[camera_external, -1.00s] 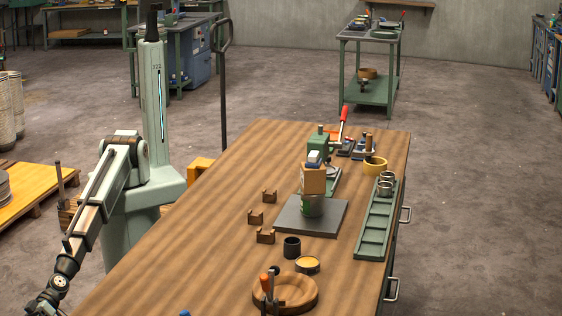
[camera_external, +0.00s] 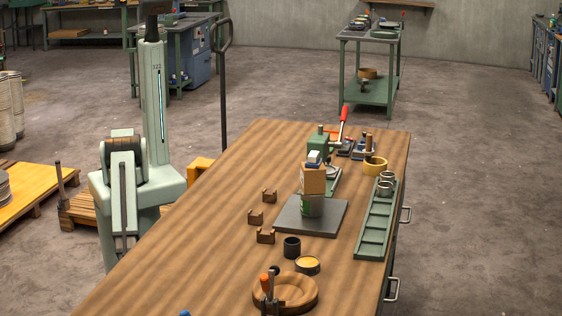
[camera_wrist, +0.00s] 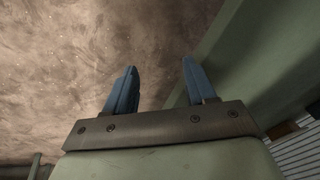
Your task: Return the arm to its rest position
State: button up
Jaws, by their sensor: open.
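My gripper (camera_wrist: 158,90) shows in the wrist view with its two blue fingers apart and nothing between them. Behind the fingers is brown-grey concrete floor, with a pale green surface at the right. In the external view my arm (camera_external: 124,185) is drawn in against its pale green base, left of the workbench, with a link hanging straight down. The gripper itself cannot be seen in that view. The wooden workbench (camera_external: 200,215) is clear of the arm.
On the bench are a dark plate (camera_external: 290,222) bearing a can and a wooden block, a green tray (camera_external: 372,235), a round wooden ring (camera_external: 312,296), a dark cup (camera_external: 292,247) and several small wooden brackets.

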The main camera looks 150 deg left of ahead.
jog(key=s+a+n+g, duration=0.1)
jog(key=s+a+g, duration=0.2)
jog(key=s, duration=0.5)
jog(key=s+a+n+g+h, duration=0.1)
jog(key=s+a+g, duration=0.2)
jog(key=s, duration=0.5)
jog(key=s+a+n+g, duration=0.1)
jog(key=s+a+g, duration=0.2)
jog(key=s+a, duration=0.2)
jog(key=s, duration=0.3)
jog(key=shift+s+a+f, duration=0.3)
jog(key=shift+s+a, duration=0.05)
jog(key=shift+s, duration=0.05)
